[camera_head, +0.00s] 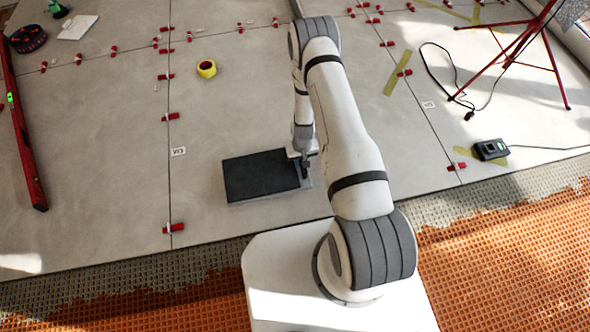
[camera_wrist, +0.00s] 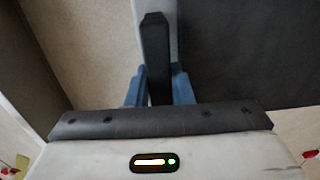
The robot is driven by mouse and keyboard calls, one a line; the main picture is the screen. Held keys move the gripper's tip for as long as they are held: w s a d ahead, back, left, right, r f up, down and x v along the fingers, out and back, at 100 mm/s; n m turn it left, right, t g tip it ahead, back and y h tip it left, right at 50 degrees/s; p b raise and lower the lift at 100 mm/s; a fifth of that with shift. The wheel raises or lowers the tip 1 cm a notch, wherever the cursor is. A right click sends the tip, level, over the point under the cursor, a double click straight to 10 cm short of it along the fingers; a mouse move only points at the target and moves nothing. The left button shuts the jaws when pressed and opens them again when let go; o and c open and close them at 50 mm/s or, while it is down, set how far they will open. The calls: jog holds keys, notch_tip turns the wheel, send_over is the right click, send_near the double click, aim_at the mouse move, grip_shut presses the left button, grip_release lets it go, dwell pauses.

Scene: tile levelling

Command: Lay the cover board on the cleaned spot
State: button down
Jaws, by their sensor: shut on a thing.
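The cover board (camera_head: 258,176) is a dark flat rectangle with a lighter grey strip along its right end. It lies level on or just above the pale tiles, near their front edge; I cannot tell if it touches. My gripper (camera_head: 304,160) is at the board's right end. In the wrist view my gripper's blue fingers (camera_wrist: 159,82) are shut on a black upright grip on the grey strip, and the board's dark face (camera_wrist: 250,50) fills the right side. The cleaned spot cannot be made out; the board or my arm may hide it.
Red levelling clips (camera_head: 171,117) line the tile joints. A red level (camera_head: 20,120) lies at left. A red tripod (camera_head: 520,40) and a cabled black device (camera_head: 490,149) are at right. Orange matting (camera_head: 510,250) lies in front.

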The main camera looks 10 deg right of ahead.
jog(key=shift+w+f+b, duration=0.1)
jog(key=shift+f+b, duration=0.7)
jog(key=shift+f, duration=1.6)
jog(key=c, duration=1.3)
grip_release()
